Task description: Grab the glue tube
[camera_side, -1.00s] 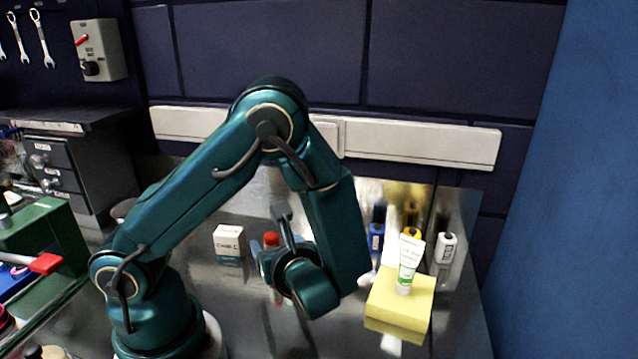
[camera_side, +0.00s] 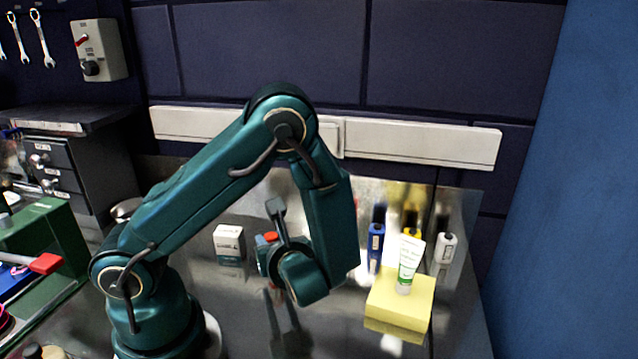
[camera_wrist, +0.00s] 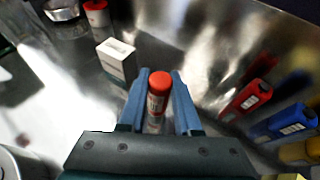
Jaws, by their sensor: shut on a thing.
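My gripper (camera_wrist: 160,82) is shut on a red-capped tube (camera_wrist: 157,98) with a white and red label. The tube stands between the two blue-grey fingers, cap up. In the side view, its red cap (camera_side: 270,237) shows beside my gripper (camera_side: 277,232); most of its body is hidden. A second tube, white with green print (camera_side: 411,262), stands slightly tilted on a yellow block (camera_side: 399,304) to the right, well apart from my gripper. I cannot read either label to tell which is glue.
A small white box (camera_side: 229,240) stands left of my gripper and also shows in the wrist view (camera_wrist: 115,60). Blue (camera_side: 375,242), yellow (camera_side: 412,228) and white (camera_side: 446,246) bottles stand behind the yellow block. A wall bounds the back of the shiny metal bench.

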